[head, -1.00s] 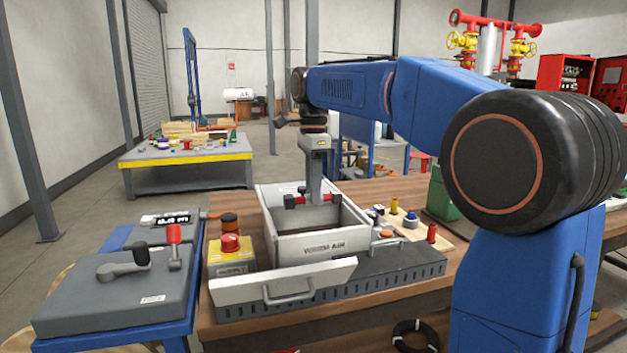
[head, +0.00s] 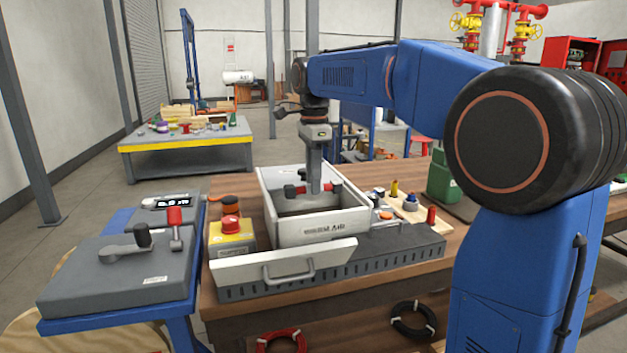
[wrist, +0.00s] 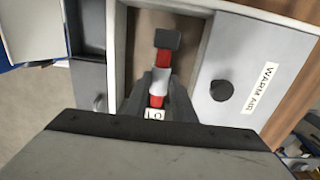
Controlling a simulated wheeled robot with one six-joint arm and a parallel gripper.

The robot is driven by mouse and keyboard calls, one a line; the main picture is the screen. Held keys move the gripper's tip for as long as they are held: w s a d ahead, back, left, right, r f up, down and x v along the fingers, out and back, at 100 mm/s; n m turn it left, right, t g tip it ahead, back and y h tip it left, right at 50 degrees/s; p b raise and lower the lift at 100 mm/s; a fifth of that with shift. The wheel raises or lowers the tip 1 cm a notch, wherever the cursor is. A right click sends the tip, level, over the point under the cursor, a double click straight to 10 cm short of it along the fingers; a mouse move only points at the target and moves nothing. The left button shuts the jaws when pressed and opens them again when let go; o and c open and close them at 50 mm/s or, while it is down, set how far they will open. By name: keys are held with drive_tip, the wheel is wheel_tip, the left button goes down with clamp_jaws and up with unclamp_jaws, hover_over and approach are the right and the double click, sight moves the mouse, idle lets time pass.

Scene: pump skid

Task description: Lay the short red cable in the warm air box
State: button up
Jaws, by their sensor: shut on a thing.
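My gripper (head: 314,178) is shut on the short red cable (head: 300,190), a straight red piece with dark ends. The label also shows on the box in the wrist view (wrist: 262,88). The cable is within the box's opening; its exact height above the box floor cannot be told.
A pale front panel with a handle (head: 285,265) stands before the box. A yellow box with a red button (head: 231,235) is at its left, a wooden peg board (head: 405,205) at its right. Red (head: 282,340) and black (head: 413,318) coils lie on a lower shelf.

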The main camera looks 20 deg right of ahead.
drive_tip(key=shift+f, duration=3.95)
drive_tip(key=o, duration=1)
drive_tip(key=shift+o, duration=0.2)
drive_tip(key=shift+r, duration=0.1)
wheel_tip(320, 180, up, 17)
drive_tip(key=shift+r, duration=0.1)
